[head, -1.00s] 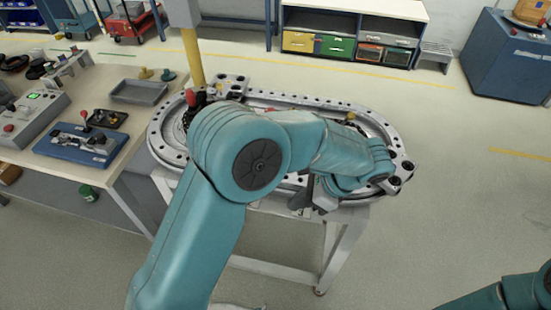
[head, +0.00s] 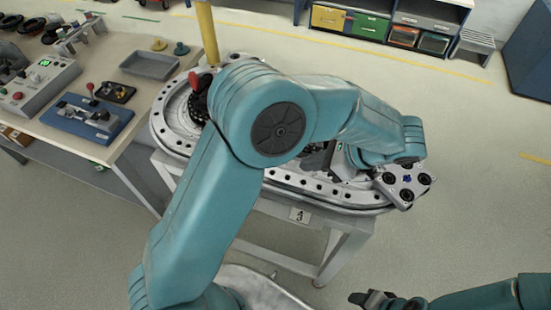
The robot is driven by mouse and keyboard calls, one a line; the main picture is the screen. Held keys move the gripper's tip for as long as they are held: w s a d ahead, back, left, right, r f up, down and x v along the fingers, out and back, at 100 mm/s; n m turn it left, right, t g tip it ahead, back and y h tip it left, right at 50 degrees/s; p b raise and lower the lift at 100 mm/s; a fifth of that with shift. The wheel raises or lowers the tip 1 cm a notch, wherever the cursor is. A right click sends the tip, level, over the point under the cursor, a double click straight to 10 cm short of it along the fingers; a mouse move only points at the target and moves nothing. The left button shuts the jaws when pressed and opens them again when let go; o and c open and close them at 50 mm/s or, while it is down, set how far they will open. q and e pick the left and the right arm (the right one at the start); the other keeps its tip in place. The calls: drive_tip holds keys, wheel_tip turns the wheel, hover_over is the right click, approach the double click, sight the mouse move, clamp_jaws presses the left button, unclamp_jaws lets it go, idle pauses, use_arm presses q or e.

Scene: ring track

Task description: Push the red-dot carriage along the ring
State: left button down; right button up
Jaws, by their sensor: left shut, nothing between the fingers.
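The ring track (head: 276,177) is an oval metal loop with bolt holes, on a pale stand. A carriage (head: 403,182) with black rollers and a blue dot sits at its right end. Another metal carriage-like piece (head: 236,58) shows at the far left side, partly behind my arm. I see no red dot on either; the red-dot carriage cannot be made out. My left gripper (head: 338,165) is shut and empty, low over the ring's interior left of the blue-dot carriage, partly hidden by my arm. My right gripper (head: 372,298) is at the bottom edge, dark, its jaws unclear.
A red-knobbed lever (head: 195,82) stands at the ring's left end near a yellow post (head: 208,35). A workbench (head: 75,140) with a control box (head: 40,82), blue fixture (head: 88,117) and grey tray (head: 150,65) is left. Floor right of the stand is clear.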

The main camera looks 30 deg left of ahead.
use_arm(q)
drive_tip(key=x, duration=0.8)
drive_tip(key=shift+w+p, duration=0.15)
drive_tip(key=shift+p, duration=0.25)
drive_tip(key=a, duration=0.1)
drive_tip(key=a+p, duration=0.1)
drive_tip(key=a, duration=0.1)
drive_tip(key=shift+s+r, duration=0.15)
drive_tip(key=shift+s, duration=0.2)
drive_tip(key=shift+a, duration=0.3)
drive_tip(key=shift+s, duration=0.1)
drive_tip(key=shift+a, duration=0.25)
drive_tip(key=a, duration=0.2)
drive_tip(key=s+a+b, duration=0.1)
drive_tip(key=a, duration=0.2)
drive_tip(key=s+a, duration=0.1)
drive_tip(key=a, duration=0.2)
drive_tip(key=shift+a+b, duration=0.1)
drive_tip(key=shift+b, duration=0.3)
drive_tip(key=shift+a, duration=0.1)
